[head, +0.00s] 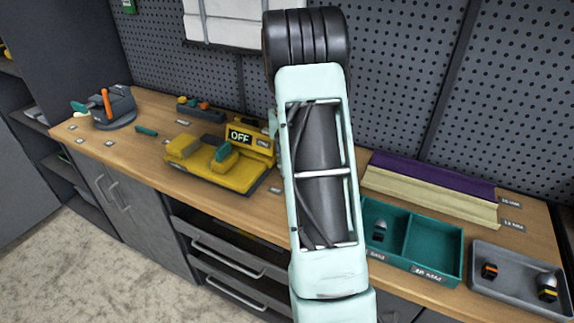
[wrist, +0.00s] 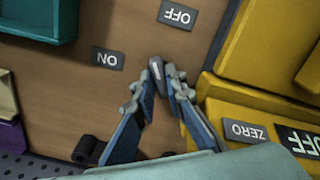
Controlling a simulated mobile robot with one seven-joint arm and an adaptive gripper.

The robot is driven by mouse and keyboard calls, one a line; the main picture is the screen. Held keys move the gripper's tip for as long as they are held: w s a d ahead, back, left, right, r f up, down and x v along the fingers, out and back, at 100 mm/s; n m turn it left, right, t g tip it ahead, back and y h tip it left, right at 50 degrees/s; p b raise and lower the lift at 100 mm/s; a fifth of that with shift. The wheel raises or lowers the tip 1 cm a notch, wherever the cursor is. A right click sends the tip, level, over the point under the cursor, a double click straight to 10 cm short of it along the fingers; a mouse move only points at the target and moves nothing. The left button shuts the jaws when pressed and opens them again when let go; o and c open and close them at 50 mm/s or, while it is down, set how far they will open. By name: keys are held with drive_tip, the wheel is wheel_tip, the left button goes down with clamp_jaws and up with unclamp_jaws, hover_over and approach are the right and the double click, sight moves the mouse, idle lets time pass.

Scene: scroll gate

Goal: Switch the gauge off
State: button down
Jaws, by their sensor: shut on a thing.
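The yellow gauge (head: 226,170) stands on the bench left of my arm in the head view, and its display (head: 240,137) reads OFF. Part of the gauge (wrist: 258,95) and its upside-down display (wrist: 300,140) show at the right of the wrist view. My gripper (wrist: 164,70) is shut on a small grey lever (wrist: 158,80) beside the gauge. Most of the lever is hidden by the fingers. An OFF label (wrist: 177,15) and an ON label (wrist: 108,58) lie on the wood near it. In the head view my arm hides the gripper and lever.
A teal divided tray (head: 437,250) and a grey tray (head: 490,262) stand right of my arm. Purple and cream strips (head: 440,193) lie behind them. A grey device with an orange handle (head: 112,108) is at the far left. A pegboard wall (head: 400,70) closes the back.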

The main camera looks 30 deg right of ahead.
drive_tip(key=m, duration=0.6)
drive_tip(key=shift+p, duration=0.35)
drive_tip(key=shift+m, duration=0.3)
drive_tip(key=c, duration=2)
unclamp_jaws()
drive_tip(key=shift+o, duration=0.2)
